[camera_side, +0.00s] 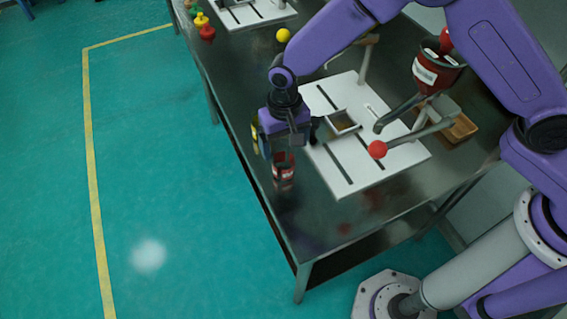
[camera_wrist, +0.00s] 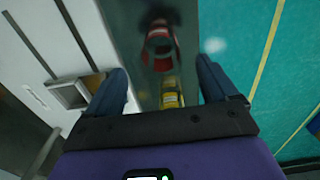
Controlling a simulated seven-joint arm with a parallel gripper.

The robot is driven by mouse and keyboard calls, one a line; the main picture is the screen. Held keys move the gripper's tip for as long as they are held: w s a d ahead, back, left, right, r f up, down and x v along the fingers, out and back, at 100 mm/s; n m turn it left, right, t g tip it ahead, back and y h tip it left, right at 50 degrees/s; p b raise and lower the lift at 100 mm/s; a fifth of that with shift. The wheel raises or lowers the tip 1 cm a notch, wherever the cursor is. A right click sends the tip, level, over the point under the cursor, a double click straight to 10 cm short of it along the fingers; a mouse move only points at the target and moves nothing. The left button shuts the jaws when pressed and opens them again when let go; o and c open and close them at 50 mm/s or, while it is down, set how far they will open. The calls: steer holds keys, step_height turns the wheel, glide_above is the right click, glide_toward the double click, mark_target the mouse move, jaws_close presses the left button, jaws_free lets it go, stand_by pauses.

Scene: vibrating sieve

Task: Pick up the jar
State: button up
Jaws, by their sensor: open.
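A red jar-like container with a pale label (camera_side: 284,172) stands on the dark metal table near its left edge, partly hidden by my gripper (camera_side: 287,140). In the wrist view a red container (camera_wrist: 158,50) lies ahead, beyond the fingertips. A yellow container with a pale label (camera_wrist: 171,93) shows nearer, between the two fingers of my gripper (camera_wrist: 163,82). A bit of yellow (camera_side: 255,138) also shows beside my gripper in the side view. My gripper is open, pointing down, with nothing clamped. I cannot tell which container is the jar.
A white slotted board (camera_side: 345,180) with a small square frame (camera_side: 342,123) lies right of my gripper. A stand there carries a red ball knob (camera_side: 377,149) and a dark red cup (camera_side: 436,70).

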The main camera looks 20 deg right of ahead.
mark_target(284, 159)
steer(key=shift+w+f, duration=0.2)
steer(key=shift+f, duration=3.15)
steer(key=c, duration=1.1)
